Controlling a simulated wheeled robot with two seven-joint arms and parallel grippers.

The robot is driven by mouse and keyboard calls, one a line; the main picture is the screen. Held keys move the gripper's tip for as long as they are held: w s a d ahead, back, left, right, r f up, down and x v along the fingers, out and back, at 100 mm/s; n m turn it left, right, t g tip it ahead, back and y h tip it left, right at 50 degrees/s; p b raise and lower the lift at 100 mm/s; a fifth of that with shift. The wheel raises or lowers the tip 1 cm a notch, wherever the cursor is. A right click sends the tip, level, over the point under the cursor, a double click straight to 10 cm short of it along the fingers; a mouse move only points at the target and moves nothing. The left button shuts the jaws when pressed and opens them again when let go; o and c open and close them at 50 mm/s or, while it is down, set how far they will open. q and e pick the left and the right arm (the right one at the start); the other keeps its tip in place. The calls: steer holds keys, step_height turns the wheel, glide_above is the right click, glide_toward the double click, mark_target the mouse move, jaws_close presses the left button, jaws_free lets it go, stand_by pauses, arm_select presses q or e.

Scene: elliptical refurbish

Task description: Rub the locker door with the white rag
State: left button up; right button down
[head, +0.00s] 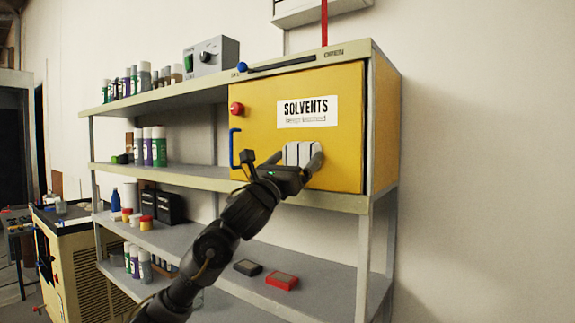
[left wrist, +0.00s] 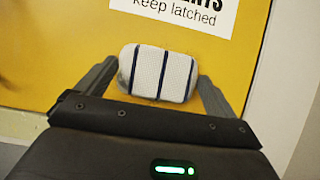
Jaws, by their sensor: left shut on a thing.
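The locker (head: 255,120) is a yellow cabinet at the right end of the shelf unit. Its door is shut and bears a white "SOLVENTS" label, with a blue handle (head: 233,148) at the left edge. My left gripper (head: 302,156) is in front of the door's lower right part, below the label. It is shut on the white rag (head: 291,153), a folded cloth with dark stripes. In the left wrist view the rag (left wrist: 157,73) sits between the two fingers, against or very near the yellow door (left wrist: 60,45); exact contact is hard to tell. My right gripper is not in view.
A red knob (head: 236,108) is on the door's upper left. Spray cans (head: 158,147) and small containers fill the shelves to the left. A red box (head: 281,281) and a dark one (head: 248,267) lie on the lower shelf. The wall on the right is bare.

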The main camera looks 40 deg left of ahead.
mark_target(310, 158)
arm_select(q)
steer(key=shift+d+f+b, duration=0.15)
steer(key=shift+d+b, duration=0.7)
steer(key=shift+d, duration=0.2)
steer(key=shift+w+d, duration=0.1)
steer(key=shift+d, duration=0.55)
steer(key=shift+b, duration=0.35)
steer(key=shift+d+b, duration=1.3)
steer(key=shift+d, duration=0.45)
